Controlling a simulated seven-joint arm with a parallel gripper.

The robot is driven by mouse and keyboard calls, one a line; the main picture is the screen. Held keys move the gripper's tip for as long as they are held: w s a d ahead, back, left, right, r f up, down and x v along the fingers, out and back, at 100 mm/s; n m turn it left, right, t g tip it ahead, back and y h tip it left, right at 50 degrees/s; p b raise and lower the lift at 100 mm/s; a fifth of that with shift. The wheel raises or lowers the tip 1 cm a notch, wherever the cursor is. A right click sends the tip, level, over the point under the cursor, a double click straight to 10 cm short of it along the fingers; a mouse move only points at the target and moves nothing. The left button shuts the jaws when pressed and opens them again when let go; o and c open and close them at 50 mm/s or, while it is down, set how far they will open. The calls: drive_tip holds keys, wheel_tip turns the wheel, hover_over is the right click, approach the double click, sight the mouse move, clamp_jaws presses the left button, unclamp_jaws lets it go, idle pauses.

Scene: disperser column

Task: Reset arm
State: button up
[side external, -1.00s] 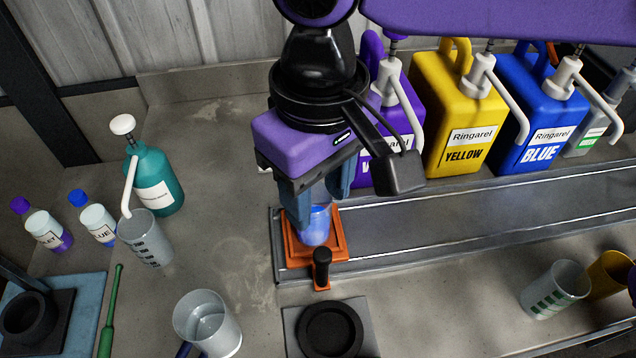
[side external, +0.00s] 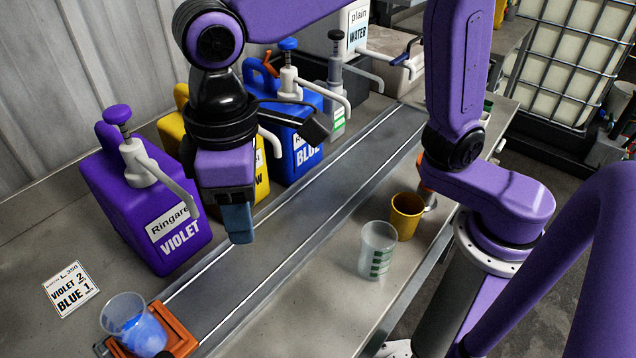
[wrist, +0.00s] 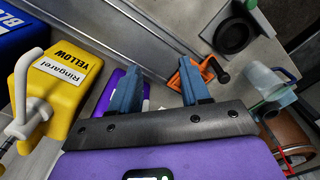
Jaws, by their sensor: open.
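My gripper (side external: 237,238) hangs over the rail, in front of the yellow jug, empty. In the wrist view its two blue fingers (wrist: 157,75) are spread apart with nothing between them. A clear cup (side external: 140,335) with blue liquid stands in the orange holder (side external: 178,338) at the near end of the rail, apart from my gripper. The holder also shows in the wrist view (wrist: 178,82), partly behind a finger; I cannot make out the cup there.
The violet jug (side external: 140,215), yellow jug (side external: 262,180) and blue jug (side external: 310,115) line the rail (side external: 300,210), their spouts near my gripper. A clear marked cup (side external: 376,250) and a yellow cup (side external: 406,215) stand right of the rail. A card (side external: 70,288) lies at left.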

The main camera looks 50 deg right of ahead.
drive_tip(key=s+d+f+n, duration=0.1)
drive_tip(key=s+d+f, duration=0.1)
drive_tip(key=d, duration=0.7)
drive_tip(key=s+d+f+n, duration=0.1)
drive_tip(key=s+d+f, duration=0.2)
drive_tip(key=d, duration=0.6)
drive_tip(key=s+d+f+n, duration=0.1)
drive_tip(key=s+d+f, duration=0.1)
drive_tip(key=s+d, duration=0.3)
drive_tip(key=d, duration=0.4)
drive_tip(key=shift+s+f, duration=0.15)
drive_tip(key=shift+f, duration=0.05)
drive_tip(key=shift+d, duration=0.1)
